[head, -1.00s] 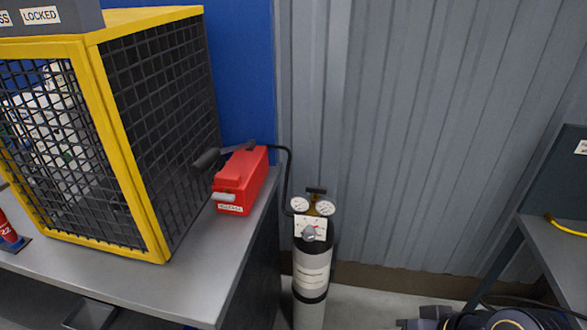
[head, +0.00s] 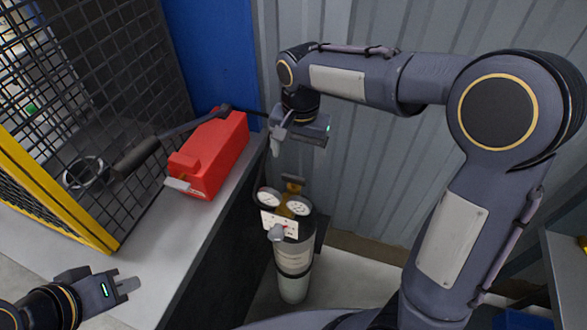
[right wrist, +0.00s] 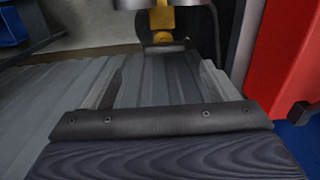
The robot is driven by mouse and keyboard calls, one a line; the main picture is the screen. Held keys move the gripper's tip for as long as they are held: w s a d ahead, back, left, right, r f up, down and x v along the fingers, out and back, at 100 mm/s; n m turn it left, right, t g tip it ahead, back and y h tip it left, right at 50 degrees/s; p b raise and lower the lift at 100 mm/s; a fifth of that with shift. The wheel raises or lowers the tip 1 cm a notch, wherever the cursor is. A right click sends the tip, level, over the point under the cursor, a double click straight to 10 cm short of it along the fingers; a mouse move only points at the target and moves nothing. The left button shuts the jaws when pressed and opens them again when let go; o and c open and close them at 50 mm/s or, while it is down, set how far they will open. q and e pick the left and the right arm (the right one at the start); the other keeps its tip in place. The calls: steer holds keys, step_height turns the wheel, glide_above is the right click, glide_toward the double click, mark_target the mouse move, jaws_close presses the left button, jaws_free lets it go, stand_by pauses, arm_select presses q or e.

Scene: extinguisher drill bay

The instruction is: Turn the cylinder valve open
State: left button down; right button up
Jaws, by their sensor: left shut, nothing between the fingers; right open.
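The gas cylinder (head: 292,262) stands upright on the floor beside the bench. Its valve (head: 293,184) has a dark handle on a brass body, above two round gauges (head: 298,205) and a white panel. The valve's brass body also shows at the top of the right wrist view (right wrist: 162,20). My right gripper (head: 278,137) is open and empty, above and slightly left of the valve in the head view, apart from it. My left gripper (head: 127,286) is shut and empty, by the bench's front edge at lower left.
A red box (head: 212,155) with a dark lever sits on the bench (head: 160,262), close left of my right gripper. A black hose runs from it toward the cylinder. A yellow-framed mesh cage (head: 95,110) stands further left. A corrugated wall (head: 370,170) is behind the cylinder.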

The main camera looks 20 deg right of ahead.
mark_target(294, 177)
steer(key=shift+w+a+f, duration=0.2)
steer(key=shift+w+a, duration=0.05)
steer(key=shift+w, duration=0.1)
steer(key=shift+a+f, duration=0.1)
steer(key=shift+f, duration=0.15)
step_height(294, 177, down, 7)
steer(key=shift+f, duration=0.1)
steer(key=c, duration=1)
